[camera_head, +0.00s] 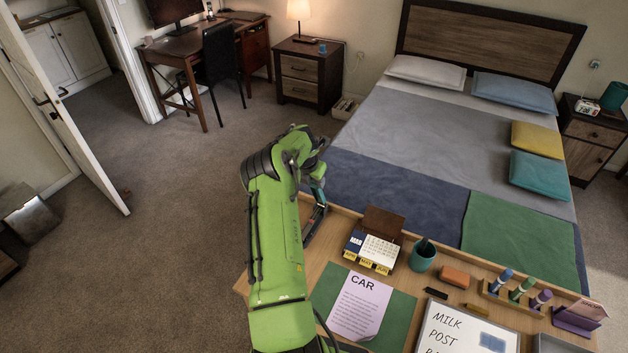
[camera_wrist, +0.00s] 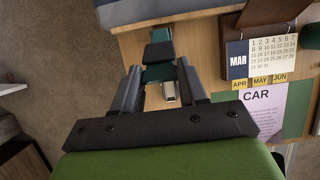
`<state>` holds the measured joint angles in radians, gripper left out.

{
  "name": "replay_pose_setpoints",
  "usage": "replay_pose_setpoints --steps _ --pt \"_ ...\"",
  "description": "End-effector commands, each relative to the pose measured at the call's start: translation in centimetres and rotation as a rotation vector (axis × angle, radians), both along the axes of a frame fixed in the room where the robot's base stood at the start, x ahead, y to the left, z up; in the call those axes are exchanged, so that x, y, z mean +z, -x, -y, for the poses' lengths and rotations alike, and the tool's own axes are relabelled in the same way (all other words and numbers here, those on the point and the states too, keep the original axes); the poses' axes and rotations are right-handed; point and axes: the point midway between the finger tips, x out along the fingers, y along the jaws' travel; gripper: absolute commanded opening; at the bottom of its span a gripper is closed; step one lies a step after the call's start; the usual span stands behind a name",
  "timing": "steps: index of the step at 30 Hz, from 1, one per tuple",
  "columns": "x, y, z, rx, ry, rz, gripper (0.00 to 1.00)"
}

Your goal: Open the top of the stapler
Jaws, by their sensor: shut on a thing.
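The stapler (camera_wrist: 158,73) is dark teal with a black part and a small pale metal part. In the wrist view it lies between the fingers of my gripper (camera_wrist: 160,71), near the desk's left edge. My gripper is shut on it, one finger on each side. How far the stapler's top is tilted from its base I cannot tell from this angle. In the head view my green arm reaches over the desk's left end, and my gripper (camera_head: 317,208) is partly hidden behind it. The stapler is mostly hidden there.
A desk calendar (camera_wrist: 262,58) and a purple CAR sheet (camera_head: 361,305) on a green blotter (camera_head: 396,318) are to the right. Beyond are a teal cup (camera_head: 422,258), an orange block (camera_head: 455,277), a marker holder (camera_head: 497,293) and a whiteboard (camera_head: 450,325). The bed stands behind the desk.

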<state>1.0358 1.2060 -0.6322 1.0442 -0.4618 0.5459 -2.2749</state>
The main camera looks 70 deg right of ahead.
Motion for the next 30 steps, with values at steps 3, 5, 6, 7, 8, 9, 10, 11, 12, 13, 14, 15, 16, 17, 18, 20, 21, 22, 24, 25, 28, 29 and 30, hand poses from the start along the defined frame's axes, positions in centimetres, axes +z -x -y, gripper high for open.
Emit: replay_pose_setpoints --steps 3,5,6,7,8,9,10,11,12,13,14,15,16,17,18,20,21,22,24,25,28,29,30 --pt "0.14 -0.06 0.08 0.001 0.003 0.001 0.00" --pt "0.13 -0.06 0.08 0.001 0.003 0.001 0.00" --pt "0.13 -0.06 0.08 0.001 0.003 0.001 0.00" --pt "0.13 -0.07 0.08 0.000 0.003 0.002 0.00" --pt "0.13 -0.07 0.08 0.000 0.003 0.002 0.00" --pt "0.13 -0.07 0.08 0.000 0.003 0.002 0.00" --pt "0.13 -0.07 0.08 0.000 0.003 0.002 0.00" --pt "0.13 -0.07 0.08 0.000 0.004 0.002 0.00" --pt "0.14 -0.07 0.09 0.000 0.004 0.002 0.00" --pt "0.14 -0.08 0.09 0.000 0.004 0.002 0.00" --pt "0.14 -0.08 0.09 0.000 0.004 0.002 0.00" --pt "0.14 -0.08 0.09 0.000 0.004 0.002 0.00" --pt "0.14 -0.08 0.09 0.000 0.004 0.002 0.00" --pt "0.14 -0.08 0.09 0.000 0.004 0.002 0.00" --pt "0.14 -0.08 0.09 0.000 0.004 0.002 0.43" --pt "0.13 -0.08 0.08 0.000 0.003 0.003 0.53" --pt "0.12 -0.07 0.07 0.001 0.003 0.001 0.59" --pt "0.11 -0.07 0.07 0.001 0.003 0.001 0.63" --pt "0.09 -0.06 0.05 0.001 0.002 0.002 0.68" --pt "0.08 -0.05 0.04 0.001 0.002 0.002 0.68" --pt "0.06 -0.04 0.04 0.000 0.002 0.001 0.68" --pt "0.05 -0.04 0.03 0.000 0.001 0.001 0.68" --pt "0.05 -0.04 0.03 0.000 0.001 0.001 0.68"
